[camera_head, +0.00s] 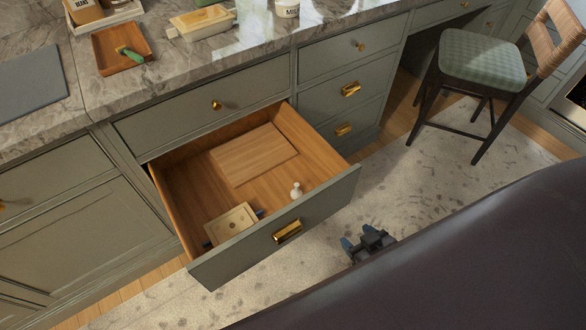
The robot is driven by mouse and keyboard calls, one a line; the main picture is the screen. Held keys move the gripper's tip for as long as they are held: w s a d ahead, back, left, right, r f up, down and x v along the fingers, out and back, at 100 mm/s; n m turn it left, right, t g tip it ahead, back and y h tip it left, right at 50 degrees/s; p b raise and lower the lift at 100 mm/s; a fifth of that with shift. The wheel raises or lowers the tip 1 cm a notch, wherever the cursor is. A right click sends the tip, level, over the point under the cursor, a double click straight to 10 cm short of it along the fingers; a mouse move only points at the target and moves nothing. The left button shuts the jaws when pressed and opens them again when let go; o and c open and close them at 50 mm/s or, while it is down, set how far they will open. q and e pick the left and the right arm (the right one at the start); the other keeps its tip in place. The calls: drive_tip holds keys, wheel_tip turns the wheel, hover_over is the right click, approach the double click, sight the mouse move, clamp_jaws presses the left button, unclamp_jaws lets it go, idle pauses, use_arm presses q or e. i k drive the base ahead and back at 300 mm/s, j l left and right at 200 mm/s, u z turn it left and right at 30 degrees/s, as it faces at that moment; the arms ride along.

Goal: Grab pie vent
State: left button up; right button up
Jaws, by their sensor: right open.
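A small white figure-like piece, which looks like the pie vent (296,190), stands upright in the open wooden drawer (175,203), near its front right corner. My right gripper (361,240) is outside the drawer, in front of and to the right of its front panel. It is open and empty, apart from the white piece, with the drawer's front panel between them. Part of my right gripper and arm is hidden by a dark shape at the lower right. My left gripper is not in view.
A cream rectangular dish (232,222) lies at the drawer's front left, and a flat wooden board (253,155) lies at its back. The drawer's raised front has a brass handle (287,231). A stool (482,62) stands at the upper right. The rug around the gripper is clear.

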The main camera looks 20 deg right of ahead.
sight(295, 192)
drive_tip(key=z, duration=0.7)
drive_tip(key=i+j, duration=0.05)
drive_tip(key=j, duration=0.05)
